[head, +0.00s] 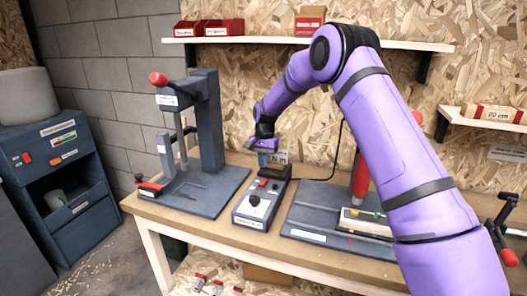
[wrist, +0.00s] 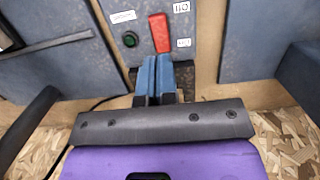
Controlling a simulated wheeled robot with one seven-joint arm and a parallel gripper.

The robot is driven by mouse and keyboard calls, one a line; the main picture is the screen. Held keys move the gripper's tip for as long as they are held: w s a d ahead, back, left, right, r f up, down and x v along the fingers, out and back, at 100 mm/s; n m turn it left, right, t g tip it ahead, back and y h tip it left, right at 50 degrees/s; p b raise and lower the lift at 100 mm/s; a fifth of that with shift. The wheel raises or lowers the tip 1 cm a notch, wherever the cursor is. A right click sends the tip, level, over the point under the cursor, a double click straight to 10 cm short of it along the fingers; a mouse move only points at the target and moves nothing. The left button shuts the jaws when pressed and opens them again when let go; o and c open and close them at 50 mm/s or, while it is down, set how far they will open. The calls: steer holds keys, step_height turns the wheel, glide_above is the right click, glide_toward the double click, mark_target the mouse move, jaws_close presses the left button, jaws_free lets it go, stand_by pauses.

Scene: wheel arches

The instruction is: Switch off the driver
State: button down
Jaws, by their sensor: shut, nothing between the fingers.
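The driver appears to be the grey control box (head: 250,212) in the middle of the bench, with a black knob (head: 254,200) and a small red switch (head: 263,183) on its top. In the wrist view the box face (wrist: 180,60) shows a red lever switch (wrist: 159,33), a dark button with a green ring (wrist: 130,39) and white labels. My gripper (head: 263,163) is over the back end of the box.
A grey press (head: 208,130) with a red-knobbed lever stands left of the box. A grey plate fixture (head: 310,228) with a red post (head: 360,178) is on the right, partly behind my arm. A shelf (head: 290,41) with red bins runs above.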

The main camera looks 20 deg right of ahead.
mark_target(262, 183)
steer(key=f, duration=0.6)
steer(key=shift+s+a+f, duration=0.15)
steer(key=shift+s+a, duration=0.15)
steer(key=shift+s, duration=0.1)
